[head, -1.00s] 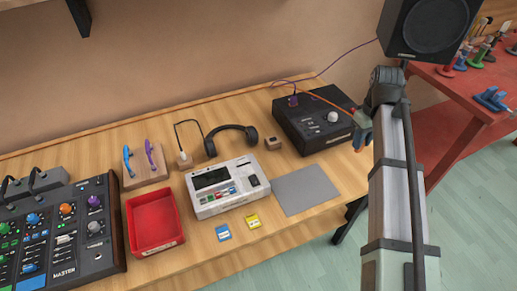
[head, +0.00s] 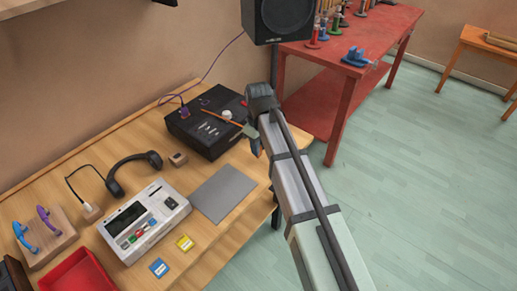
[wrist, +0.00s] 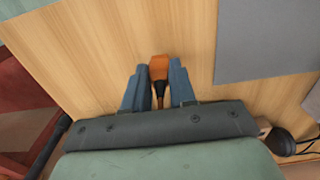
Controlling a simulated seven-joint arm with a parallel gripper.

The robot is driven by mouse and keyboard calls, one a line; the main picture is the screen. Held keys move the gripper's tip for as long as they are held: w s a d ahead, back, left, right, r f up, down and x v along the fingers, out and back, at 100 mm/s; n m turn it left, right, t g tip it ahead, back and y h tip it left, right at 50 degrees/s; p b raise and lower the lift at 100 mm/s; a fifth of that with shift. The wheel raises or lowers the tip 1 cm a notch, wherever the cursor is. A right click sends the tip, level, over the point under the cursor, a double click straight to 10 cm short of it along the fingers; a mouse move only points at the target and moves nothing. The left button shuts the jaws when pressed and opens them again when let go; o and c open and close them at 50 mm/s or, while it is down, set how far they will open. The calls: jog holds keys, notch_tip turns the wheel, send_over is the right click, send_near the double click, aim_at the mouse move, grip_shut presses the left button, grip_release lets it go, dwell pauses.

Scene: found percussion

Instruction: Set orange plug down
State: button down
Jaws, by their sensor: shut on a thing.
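The orange plug (wrist: 158,68) is between the two blue fingers of my gripper (wrist: 158,88) in the wrist view, and the jaws are shut on it. Wooden tabletop shows beyond it; whether the plug touches the wood I cannot tell. In the head view my gripper (head: 255,146) is at the table's right end, just right of the black box. The orange cable (head: 222,117) runs across the black box towards my gripper. The plug itself is hard to make out in the head view.
The black box (head: 205,135) has a purple plug (head: 184,112) in it. A grey mat (head: 222,192) lies bare in front, left of my gripper. A white device (head: 145,220), headphones (head: 135,165) and a small wooden block (head: 178,159) are further left.

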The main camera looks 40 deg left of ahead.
jog(key=shift+f, duration=0.85)
jog(key=shift+f, duration=0.1)
jog(key=c, duration=0.9)
grip_release()
notch_tip(320, 180, up, 12)
jog(key=shift+r, duration=0.1)
